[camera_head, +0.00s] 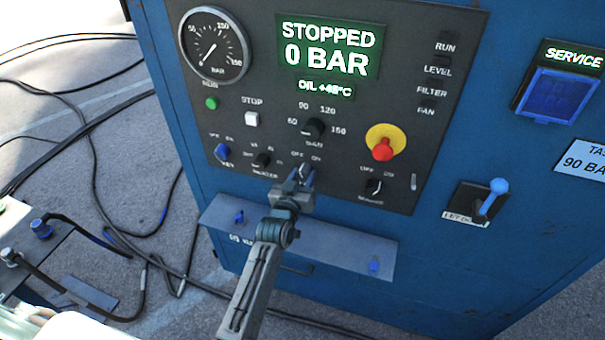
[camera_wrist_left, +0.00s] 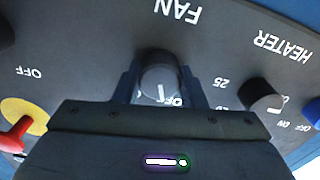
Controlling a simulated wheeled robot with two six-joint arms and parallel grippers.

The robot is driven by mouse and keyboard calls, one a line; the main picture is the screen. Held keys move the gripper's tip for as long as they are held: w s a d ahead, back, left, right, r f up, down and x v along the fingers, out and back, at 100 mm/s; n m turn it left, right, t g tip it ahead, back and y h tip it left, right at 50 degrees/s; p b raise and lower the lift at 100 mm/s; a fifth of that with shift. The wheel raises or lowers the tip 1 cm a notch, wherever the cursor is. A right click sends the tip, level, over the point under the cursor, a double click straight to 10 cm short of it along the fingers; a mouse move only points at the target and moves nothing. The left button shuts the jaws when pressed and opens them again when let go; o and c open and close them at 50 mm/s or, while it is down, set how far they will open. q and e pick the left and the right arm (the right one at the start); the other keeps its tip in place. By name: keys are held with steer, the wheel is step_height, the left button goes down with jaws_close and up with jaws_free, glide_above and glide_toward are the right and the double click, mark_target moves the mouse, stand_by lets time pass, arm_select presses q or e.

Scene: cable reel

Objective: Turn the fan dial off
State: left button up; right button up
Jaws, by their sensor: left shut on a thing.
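The fan dial (camera_wrist_left: 158,80) is a grey knob on the dark control panel (camera_head: 235,125), under the word FAN, which shows upside down in the left wrist view. A white pointer line on its face points down in that view, beside a partly hidden OFF label. My left gripper (camera_head: 303,176) is at the panel and covers most of the dial in the head view. In the left wrist view its two fingers (camera_wrist_left: 159,88) stand on either side of the knob and are shut on it. My right gripper is not in view.
The heater dial (camera_head: 262,160) is just left of my gripper, and the red emergency stop (camera_head: 383,150) is to its upper right. The pressure dial (camera_head: 314,128) is above. A screen (camera_head: 328,48) reads STOPPED, 0 BAR. Black cables (camera_head: 80,125) lie on the floor at left.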

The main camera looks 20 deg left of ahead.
arm_select(q)
steer(key=shift+n, duration=0.6)
steer(key=shift+p, duration=0.3)
steer(key=o, duration=1)
steer(key=shift+s+f, duration=0.1)
steer(key=shift+s, duration=0.2)
steer(key=s+b, duration=0.4)
steer(key=s, duration=0.6)
steer(key=shift+a, duration=0.2)
